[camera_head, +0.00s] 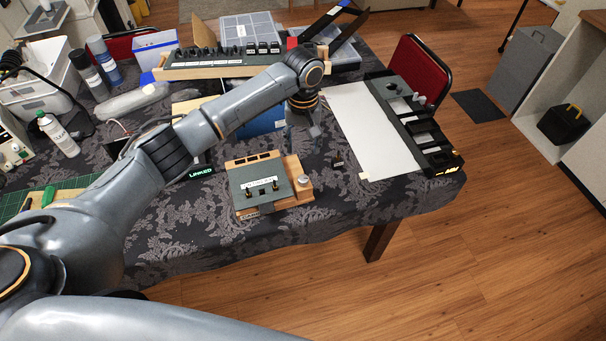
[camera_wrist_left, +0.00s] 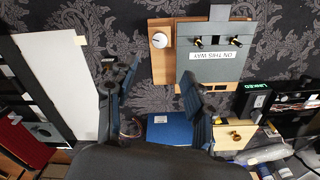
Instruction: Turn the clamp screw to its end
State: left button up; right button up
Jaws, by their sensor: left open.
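A grey box labelled "ON THIS WAY" in the wrist view (camera_wrist_left: 215,72) sits on a wooden board (camera_head: 291,167), with two small brass-and-black fittings (camera_wrist_left: 199,43) on its face. A round white knob (camera_head: 304,180) stands on the board beside the box; it also shows in the wrist view (camera_wrist_left: 159,40). A brass knob (camera_wrist_left: 235,134) sits on a pale wooden block at the lower right of the wrist view. I cannot tell which of these is the clamp screw. My left gripper (camera_head: 304,128) is open and empty above the table, beyond the board. My right gripper is not in view.
A small black piece (camera_head: 338,163) stands right of the board. A white sheet (camera_head: 372,130) and a dark rack (camera_head: 420,135) lie further right. A "LINKED" display (camera_head: 201,172) stands left of the board.

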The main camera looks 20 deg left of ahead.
aim_at(303, 178)
pick_arm(q)
notch_tip(303, 178, down, 14)
jog(key=shift+r+p, duration=0.15)
jog(key=shift+p, duration=0.55)
grip_shut()
